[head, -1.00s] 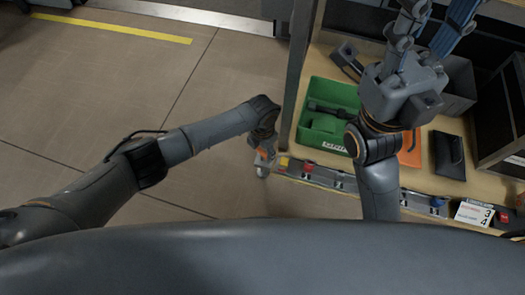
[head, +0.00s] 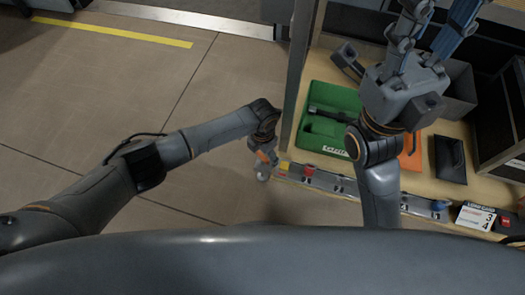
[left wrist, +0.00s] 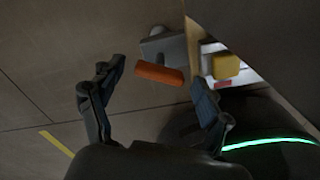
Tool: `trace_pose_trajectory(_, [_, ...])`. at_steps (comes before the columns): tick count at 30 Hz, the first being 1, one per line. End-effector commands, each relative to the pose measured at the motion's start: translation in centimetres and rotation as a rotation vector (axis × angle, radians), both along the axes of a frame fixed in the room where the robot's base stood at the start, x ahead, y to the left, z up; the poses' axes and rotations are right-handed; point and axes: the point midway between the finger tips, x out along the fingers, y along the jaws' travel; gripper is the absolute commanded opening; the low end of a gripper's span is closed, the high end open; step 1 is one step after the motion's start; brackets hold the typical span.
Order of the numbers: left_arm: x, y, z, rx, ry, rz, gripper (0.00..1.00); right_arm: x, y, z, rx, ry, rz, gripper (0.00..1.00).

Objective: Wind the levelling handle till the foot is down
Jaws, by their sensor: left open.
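The levelling handle shows in the left wrist view as an orange cylindrical grip (left wrist: 160,73) on a grey crank part (left wrist: 165,46). It lies between and slightly beyond the two fingers of my left gripper (left wrist: 158,80), which are apart and not closed on it. In the head view my left gripper (head: 263,150) is at the near left corner of the bench, where a small orange patch shows. The levelling foot cannot be made out. My right gripper (head: 432,30) is raised over the bench at the top right, with its fingertips cut off by the frame edge.
The bench (head: 317,160) carries a green tray (head: 325,135), a dark flat device (head: 450,158) and a grey bin (head: 460,90). A strip with coloured switches (head: 330,183) runs along its near edge. Open floor (head: 110,90) lies to the left.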

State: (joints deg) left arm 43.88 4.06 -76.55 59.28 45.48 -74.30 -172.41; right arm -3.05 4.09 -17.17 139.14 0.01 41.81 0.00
Motion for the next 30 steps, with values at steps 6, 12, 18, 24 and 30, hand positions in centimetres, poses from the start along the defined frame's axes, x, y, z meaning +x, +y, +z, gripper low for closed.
trace_pose_trajectory(6, [0.1,0.0,2.2,-0.003,-0.003,-0.001,0.77,0.0,0.0,0.0,0.000,0.000,0.000,0.40])
trace_pose_trajectory(12, [0.1,0.0,6.6,-0.002,-0.004,-0.002,0.77,0.0,0.0,0.0,-0.001,0.000,0.000,0.40])
trace_pose_trajectory(18, [0.1,0.0,10.2,-0.002,-0.002,-0.001,0.77,0.0,0.0,0.0,-0.001,0.000,0.000,0.40])
trace_pose_trajectory(24, [0.0,0.0,11.8,0.001,-0.001,0.000,0.77,0.0,0.0,0.0,-0.001,-0.001,0.000,0.40])
trace_pose_trajectory(30, [0.0,0.0,12.0,0.001,0.001,0.000,0.77,0.0,0.0,0.0,-0.001,-0.001,0.000,0.40])
